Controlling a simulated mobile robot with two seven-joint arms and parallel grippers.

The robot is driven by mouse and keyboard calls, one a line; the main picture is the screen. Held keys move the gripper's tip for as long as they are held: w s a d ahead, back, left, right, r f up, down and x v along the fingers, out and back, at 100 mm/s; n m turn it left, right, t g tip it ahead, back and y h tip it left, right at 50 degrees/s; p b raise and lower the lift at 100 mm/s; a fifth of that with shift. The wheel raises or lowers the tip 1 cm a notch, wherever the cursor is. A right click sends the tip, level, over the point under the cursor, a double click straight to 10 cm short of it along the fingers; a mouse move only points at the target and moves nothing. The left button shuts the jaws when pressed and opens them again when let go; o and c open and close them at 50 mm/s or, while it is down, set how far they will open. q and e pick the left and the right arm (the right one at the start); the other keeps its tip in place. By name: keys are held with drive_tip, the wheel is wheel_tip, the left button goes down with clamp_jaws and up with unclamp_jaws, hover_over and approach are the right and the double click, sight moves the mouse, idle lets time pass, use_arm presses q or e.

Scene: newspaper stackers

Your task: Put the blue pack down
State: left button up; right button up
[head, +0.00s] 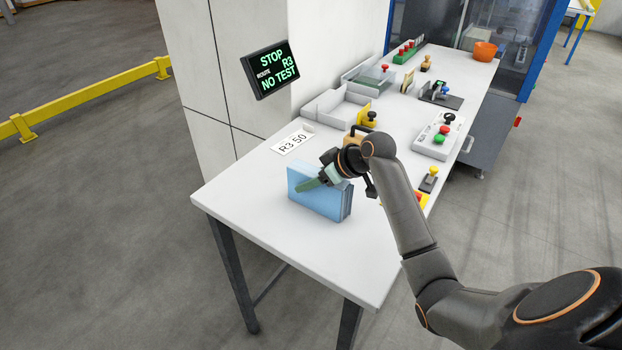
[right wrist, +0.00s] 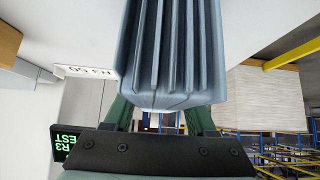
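The blue pack (head: 318,203) is a light blue block of several thin upright layers. It stands on its long edge at the near left part of the white table (head: 262,222). My right gripper (head: 322,179) has its green fingers at the pack's upper part. In the right wrist view the pack (right wrist: 172,50) fills the middle, with one green finger on each side, so the gripper is shut on it. I cannot tell whether the pack's lower edge touches the table or hangs just above it. My left gripper is not in view.
Grey trays (head: 335,108), a control box (head: 438,137) and a red-knobbed yellow piece (head: 421,200) stand farther along. A screen (head: 270,69) hangs on the wall. Table in front of the pack is bare.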

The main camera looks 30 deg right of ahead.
sight(344, 185)
drive_tip(key=o, duration=0.3)
drive_tip(key=shift+r, duration=0.25)
drive_tip(key=v, duration=1.2)
